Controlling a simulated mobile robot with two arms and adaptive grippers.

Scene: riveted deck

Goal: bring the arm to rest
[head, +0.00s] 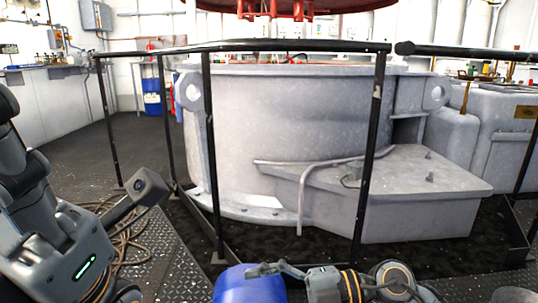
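My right gripper (276,269) is low at the bottom centre, its dark fingers pointing left. It overlaps the upper right part of a smooth blue object (240,287), which the bottom edge cuts off. I cannot tell whether they touch or whether the fingers are open or shut. My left arm (62,240) fills the lower left, with a green light on its grey housing and a square-ended block sticking out to the right. I cannot make out the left gripper's fingers.
A black railing (208,150) stands close ahead, around a large grey metal drum (285,125) with a flat-topped base block (430,195). Coiled hose or rope (125,235) lies on the deck at left. A blue barrel (152,97) stands farther back. Dark floor at back left is open.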

